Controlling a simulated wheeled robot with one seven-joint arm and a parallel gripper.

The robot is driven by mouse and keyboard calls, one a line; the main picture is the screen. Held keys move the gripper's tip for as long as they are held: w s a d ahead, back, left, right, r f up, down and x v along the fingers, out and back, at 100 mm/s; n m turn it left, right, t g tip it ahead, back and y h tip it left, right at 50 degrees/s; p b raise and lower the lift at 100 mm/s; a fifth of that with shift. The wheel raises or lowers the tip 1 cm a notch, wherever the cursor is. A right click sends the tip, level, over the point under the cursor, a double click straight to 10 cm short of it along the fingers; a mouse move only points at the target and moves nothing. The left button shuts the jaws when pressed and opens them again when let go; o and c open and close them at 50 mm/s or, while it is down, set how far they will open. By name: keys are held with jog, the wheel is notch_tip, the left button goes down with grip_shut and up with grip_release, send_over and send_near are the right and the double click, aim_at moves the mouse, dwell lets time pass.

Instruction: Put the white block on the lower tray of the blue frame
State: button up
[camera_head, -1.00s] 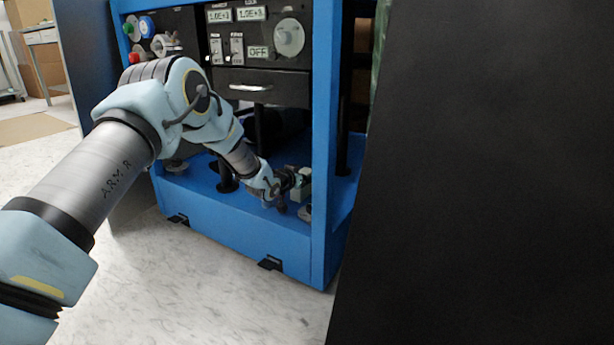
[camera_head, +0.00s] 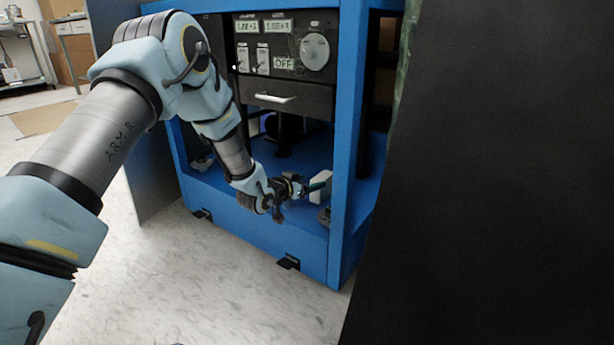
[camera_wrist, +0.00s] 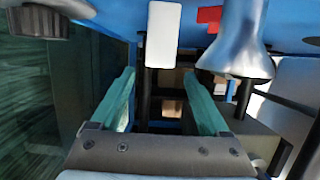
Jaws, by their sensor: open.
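The white block (camera_head: 321,184) stands upright on the lower tray (camera_head: 228,199) of the blue frame (camera_head: 345,140), near its right front post. My gripper (camera_head: 312,187) is just left of the block, and a teal finger partly overlaps it in the head view. In the wrist view, the white block (camera_wrist: 163,35) lies beyond the two teal fingertips of my gripper (camera_wrist: 160,74), centred between them. The fingers are spread and empty, with a gap to the block. The block's foot is hard to see in the head view.
A dark panel (camera_head: 480,180) fills the right side, close to the frame. A drawer with a handle (camera_head: 275,98) hangs above the tray. A metal fitting (camera_wrist: 240,40) stands right of the block in the wrist view. Pale floor (camera_head: 190,280) lies open in front.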

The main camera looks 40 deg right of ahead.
jog(key=w+a+r+n+t+y, duration=0.1)
jog(key=w+a+r+n+y, duration=0.3)
jog(key=a, duration=0.6)
jog(key=w+a+r+t+y, duration=0.1)
jog(key=w+a+t+y, duration=0.1)
jog(key=w+a, duration=0.6)
jog(key=a+r+n+y, duration=0.3)
jog(key=a+y, duration=0.1)
jog(key=a, duration=1.3)
jog(key=s+a+r+n+g+y, duration=0.1)
jog(key=s+a+n+g+y, duration=0.1)
jog(key=s+a, duration=0.7)
jog(key=s+a+r+n+g+y, duration=0.2)
jog(key=s+a, duration=0.8)
jog(key=a, duration=0.5)
jog(key=n+g, duration=0.1)
jog(key=n, duration=0.1)
jog(key=shift+a+r+n, duration=0.15)
jog(key=shift+r+n, duration=0.15)
jog(key=shift+n, duration=0.1)
